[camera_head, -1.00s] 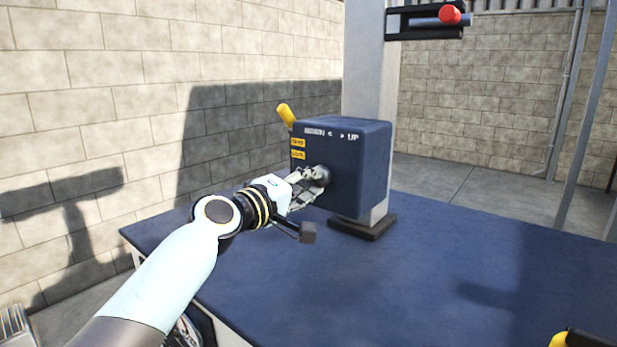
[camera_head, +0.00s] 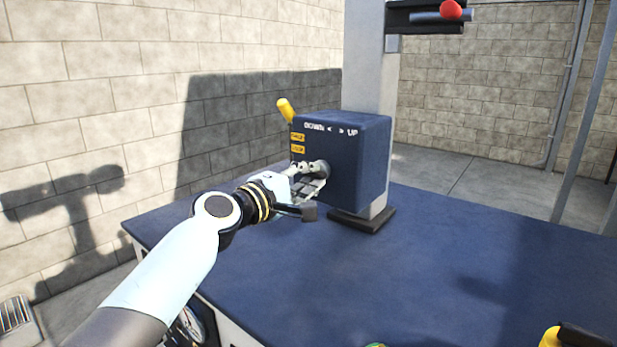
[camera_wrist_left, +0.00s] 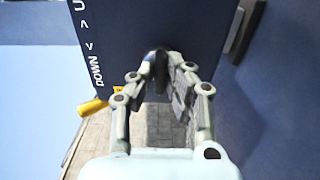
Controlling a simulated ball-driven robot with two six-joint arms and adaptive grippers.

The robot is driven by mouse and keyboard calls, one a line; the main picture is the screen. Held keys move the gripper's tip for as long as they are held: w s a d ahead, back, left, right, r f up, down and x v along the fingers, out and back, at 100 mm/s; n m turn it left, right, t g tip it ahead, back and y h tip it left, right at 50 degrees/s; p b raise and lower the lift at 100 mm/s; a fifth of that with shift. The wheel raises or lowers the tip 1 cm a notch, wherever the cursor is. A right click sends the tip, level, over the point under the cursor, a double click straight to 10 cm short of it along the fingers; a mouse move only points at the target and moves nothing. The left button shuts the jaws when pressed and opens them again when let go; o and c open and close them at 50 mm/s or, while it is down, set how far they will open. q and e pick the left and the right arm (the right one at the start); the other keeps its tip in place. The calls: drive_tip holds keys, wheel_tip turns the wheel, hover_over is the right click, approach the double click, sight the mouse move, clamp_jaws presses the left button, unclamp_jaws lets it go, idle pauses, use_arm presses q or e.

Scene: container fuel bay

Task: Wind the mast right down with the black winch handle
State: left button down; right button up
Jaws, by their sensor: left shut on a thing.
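My left gripper (camera_head: 316,170) is at the face of the box. Its fingers are closed around a black part (camera_wrist_left: 157,66), which looks like the winch handle and sits against the blue face in the left wrist view. The fingers hide most of the handle. A yellow lever (camera_head: 286,110) sticks up from the box's left side. My right gripper is not in view.
The post stands on a dark foot (camera_head: 362,220) on a wide blue deck (camera_head: 430,265), mostly clear. A black bracket (camera_head: 425,18) with a red ball (camera_head: 451,9) is high on the post. A yellow and black object (camera_head: 570,337) shows at the lower right. A block wall (camera_head: 150,90) is on the left.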

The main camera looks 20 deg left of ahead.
use_arm(q)
drive_tip(key=shift+f, duration=0.1)
drive_tip(key=c, duration=1.4)
unclamp_jaws()
drive_tip(key=shift+o, duration=0.2)
drive_tip(key=shift+s, duration=0.15)
drive_tip(key=v, duration=1.1)
drive_tip(key=shift+s+a, duration=0.15)
drive_tip(key=shift+s, duration=0.2)
